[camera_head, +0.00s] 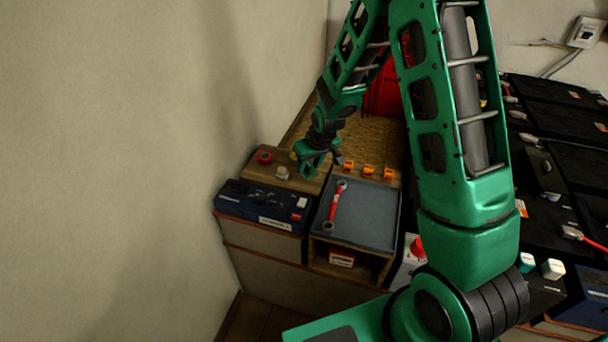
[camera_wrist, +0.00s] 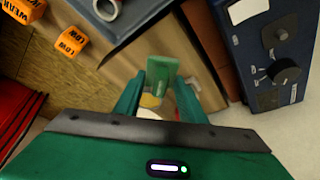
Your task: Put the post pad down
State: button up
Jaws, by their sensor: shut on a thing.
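My gripper (camera_head: 312,166) is over the wooden shelf (camera_head: 252,172) behind the blue device, fingers pointing down. In the wrist view my gripper (camera_wrist: 160,92) is shut on a small green post pad (camera_wrist: 161,76), held between the fingertips. The pad shows a pale marking. In the head view I cannot tell the pad apart from the green fingers. Behind the fingers in the wrist view are a yellowish round thing (camera_wrist: 151,100) and a white one (camera_wrist: 147,114), partly hidden. I cannot tell how far the pad is above the wood.
A red ring (camera_head: 264,157) and a pale knob-like piece (camera_head: 282,173) are on the wood. The blue device (camera_head: 262,202) with knobs stands in front. A grey tray (camera_head: 375,213) holds a red-handled wrench (camera_head: 335,207). Orange blocks (camera_head: 368,170) line its back edge. A wall is at left.

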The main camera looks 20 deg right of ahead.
aim_at(308, 173)
jog(key=shift+f, duration=1.8)
jog(key=o, duration=1)
